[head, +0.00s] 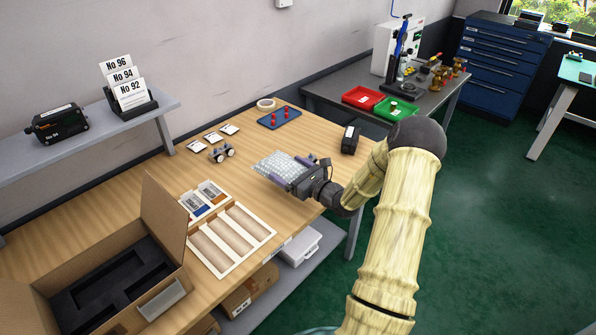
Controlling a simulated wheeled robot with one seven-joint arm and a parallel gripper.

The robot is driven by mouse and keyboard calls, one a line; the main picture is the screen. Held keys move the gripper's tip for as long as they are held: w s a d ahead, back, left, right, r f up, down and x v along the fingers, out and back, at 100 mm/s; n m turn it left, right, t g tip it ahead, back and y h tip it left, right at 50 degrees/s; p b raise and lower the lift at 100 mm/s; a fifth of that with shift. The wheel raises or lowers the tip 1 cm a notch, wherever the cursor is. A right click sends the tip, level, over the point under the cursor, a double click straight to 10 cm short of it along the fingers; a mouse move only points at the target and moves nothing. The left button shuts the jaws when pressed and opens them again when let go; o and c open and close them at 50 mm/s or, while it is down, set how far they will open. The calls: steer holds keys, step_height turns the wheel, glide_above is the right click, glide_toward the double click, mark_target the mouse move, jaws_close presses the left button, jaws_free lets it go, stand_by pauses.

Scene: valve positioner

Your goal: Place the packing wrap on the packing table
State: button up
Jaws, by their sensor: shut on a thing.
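The packing wrap (274,165) is a whitish, bubbly-looking sheet in the head view, over the right part of the wooden packing table (140,208). My gripper (297,176) is shut on the wrap's right end, near the table's front right edge. The wrap extends left from the fingers. I cannot tell whether its underside touches the tabletop. My arm comes in from the lower right, and the fingers are partly hidden by the gripper body.
An open cardboard box (120,265) with dark foam stands at front left. Red (362,97) and green (396,108) bins stand on the grey bench behind.

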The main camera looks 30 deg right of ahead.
steer(key=shift+f, duration=2.75)
steer(key=shift+f+p, duration=0.3)
steer(key=shift+f, duration=1.75)
steer(key=shift+f, duration=0.2)
steer(key=o, duration=0.7)
steer(key=shift+r, duration=0.1)
steer(key=b+v, duration=0.2)
steer(key=v, duration=1)
steer(key=shift+r, duration=0.15)
